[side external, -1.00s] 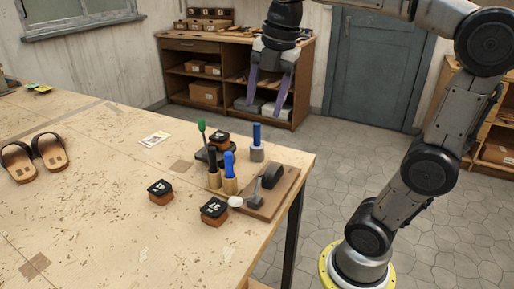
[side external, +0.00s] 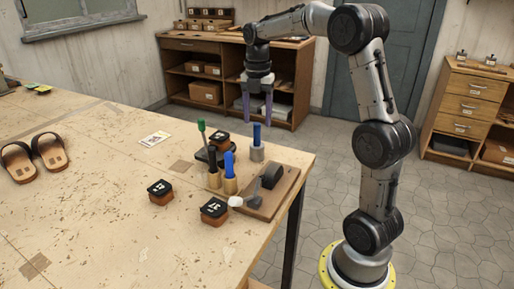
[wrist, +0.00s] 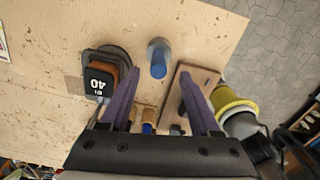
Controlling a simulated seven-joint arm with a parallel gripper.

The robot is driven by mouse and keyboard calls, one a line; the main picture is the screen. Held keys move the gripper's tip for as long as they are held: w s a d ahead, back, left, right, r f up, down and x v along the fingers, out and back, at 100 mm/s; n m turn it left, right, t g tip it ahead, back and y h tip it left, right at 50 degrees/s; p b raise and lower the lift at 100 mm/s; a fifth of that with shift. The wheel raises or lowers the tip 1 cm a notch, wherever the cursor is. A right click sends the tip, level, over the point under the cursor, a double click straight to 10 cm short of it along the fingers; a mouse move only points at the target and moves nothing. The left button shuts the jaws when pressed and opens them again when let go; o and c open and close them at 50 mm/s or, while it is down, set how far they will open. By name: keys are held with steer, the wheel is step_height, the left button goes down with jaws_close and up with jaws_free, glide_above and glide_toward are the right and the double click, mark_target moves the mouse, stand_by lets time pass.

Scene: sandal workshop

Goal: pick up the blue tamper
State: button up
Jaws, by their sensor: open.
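The blue tamper (side external: 257,148) stands upright on the workbench near its far right edge, with a blue handle on a grey cylindrical base. In the wrist view, its blue top (wrist: 158,56) shows just ahead of the space between my fingertips. My gripper (side external: 257,117) is open and empty, pointing down with its purple fingers apart.
A black-topped block (side external: 218,140) on a dark stand is left of the tamper. A wooden board (side external: 284,187) with a dark tool lies to its right. Green, black and blue-handled tools (side external: 230,172) stand in front.

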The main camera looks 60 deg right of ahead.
mark_target(257, 145)
steer(key=shift+w+d+f, duration=0.1)
steer(key=shift+f, duration=1.65)
steer(key=shift+w+d+f, duration=0.1)
steer(key=shift+f, duration=1.6)
steer(key=shift+a, duration=0.1)
jaws_close()
steer(key=shift+r, duration=0.1)
